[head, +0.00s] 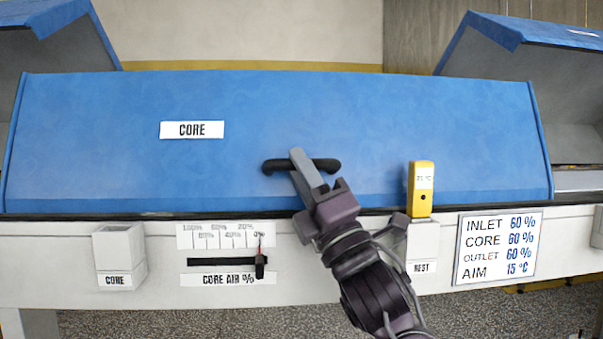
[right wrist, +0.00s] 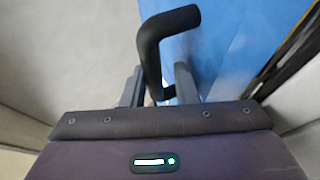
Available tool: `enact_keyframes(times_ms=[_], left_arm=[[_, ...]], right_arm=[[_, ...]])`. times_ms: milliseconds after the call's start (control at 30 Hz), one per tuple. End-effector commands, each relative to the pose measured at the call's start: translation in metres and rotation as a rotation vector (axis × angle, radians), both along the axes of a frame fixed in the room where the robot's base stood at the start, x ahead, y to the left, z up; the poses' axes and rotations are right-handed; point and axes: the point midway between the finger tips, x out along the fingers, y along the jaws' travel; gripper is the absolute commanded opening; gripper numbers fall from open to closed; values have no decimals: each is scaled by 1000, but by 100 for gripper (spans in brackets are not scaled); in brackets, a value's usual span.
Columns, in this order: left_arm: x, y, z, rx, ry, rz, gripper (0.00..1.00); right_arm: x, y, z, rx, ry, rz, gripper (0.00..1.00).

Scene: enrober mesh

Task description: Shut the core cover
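The core cover (head: 320,120) is a wide blue panel in the head view, marked by a white CORE label (head: 192,130). It lies down, its lower edge along the front wall of the machine; whether a thin gap is left there I cannot tell. Its black handle (head: 328,165) is near the lower edge. My right gripper (head: 298,158) is at the handle. In the right wrist view the handle (right wrist: 150,55) passes between the two fingers, which stand apart with a small gap beside the bar. My left gripper is not in view.
Neighbouring blue covers at left (head: 45,15) and right (head: 540,32) stand raised. A yellow thermometer (head: 422,190) is right of my gripper. The front wall carries a CORE AIR slider (head: 260,268), a small CORE holder (head: 118,250) and a settings sign (head: 497,248).

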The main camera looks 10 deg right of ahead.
Motion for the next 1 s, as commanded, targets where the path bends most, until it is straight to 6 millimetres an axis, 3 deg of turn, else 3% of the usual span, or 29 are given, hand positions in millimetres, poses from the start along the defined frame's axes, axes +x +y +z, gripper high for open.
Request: enact_keyframes(times_ms=[500, 1000], left_arm=[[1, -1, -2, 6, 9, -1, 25], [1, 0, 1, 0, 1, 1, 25]], right_arm=[[-43, -27, -51, -3, 4, -1, 25], [-52, -26, -57, 15, 5, 34, 25]])
